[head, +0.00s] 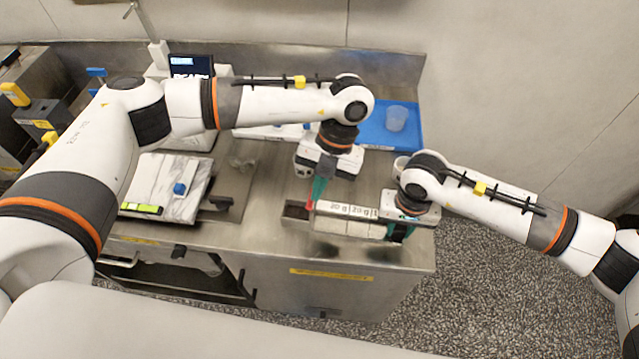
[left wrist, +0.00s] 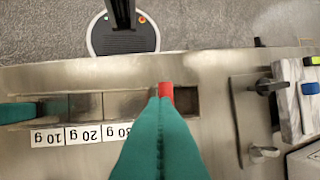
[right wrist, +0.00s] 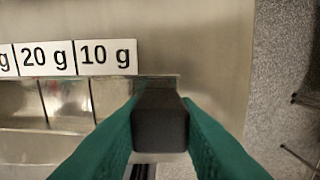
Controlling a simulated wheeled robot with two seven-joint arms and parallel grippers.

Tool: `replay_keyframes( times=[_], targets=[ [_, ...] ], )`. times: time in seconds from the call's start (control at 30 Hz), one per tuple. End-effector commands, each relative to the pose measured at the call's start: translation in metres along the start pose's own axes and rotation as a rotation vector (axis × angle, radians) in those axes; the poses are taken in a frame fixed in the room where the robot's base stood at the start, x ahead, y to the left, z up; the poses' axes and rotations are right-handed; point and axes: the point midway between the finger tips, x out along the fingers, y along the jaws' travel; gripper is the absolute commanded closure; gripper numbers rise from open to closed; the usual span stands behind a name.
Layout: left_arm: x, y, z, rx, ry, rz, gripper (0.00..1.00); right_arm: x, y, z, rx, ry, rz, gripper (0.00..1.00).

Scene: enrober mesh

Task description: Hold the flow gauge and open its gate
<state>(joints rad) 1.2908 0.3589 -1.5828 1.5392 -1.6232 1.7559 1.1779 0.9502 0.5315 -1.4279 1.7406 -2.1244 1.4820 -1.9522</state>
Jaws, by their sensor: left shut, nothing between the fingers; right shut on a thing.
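The flow gauge (head: 345,227) is a long metal trough near the table's front edge, with 10 g, 20 g and 30 g labels; they show in the left wrist view (left wrist: 83,134) and the right wrist view (right wrist: 75,57). Its red gate tab (head: 309,205) stands at the left end, also in the left wrist view (left wrist: 166,91). My left gripper (head: 317,201) is shut and empty, its green fingertips beside the red tab; contact is unclear. My right gripper (head: 400,234) is shut on the gauge's dark handle (right wrist: 160,120) at the 10 g end.
A blue tray (head: 408,135) with a clear cup (head: 396,118) lies behind the grippers. A marble slab (head: 165,180) with a blue-handled item is at the left. A device with a display (head: 190,64) stands behind it. The table's front edge is close to the gauge.

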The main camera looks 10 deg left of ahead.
Motion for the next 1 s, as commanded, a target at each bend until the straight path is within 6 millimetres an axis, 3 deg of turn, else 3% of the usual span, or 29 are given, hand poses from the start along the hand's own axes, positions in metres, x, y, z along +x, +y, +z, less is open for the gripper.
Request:
replay_keyframes(
  times=[1.0],
  targets=[
    [0.006,-0.022,0.000,0.076,0.012,0.256,1.00,-0.001,0.000,0.001,-0.001,-0.001,0.001,1.00]
  ],
)
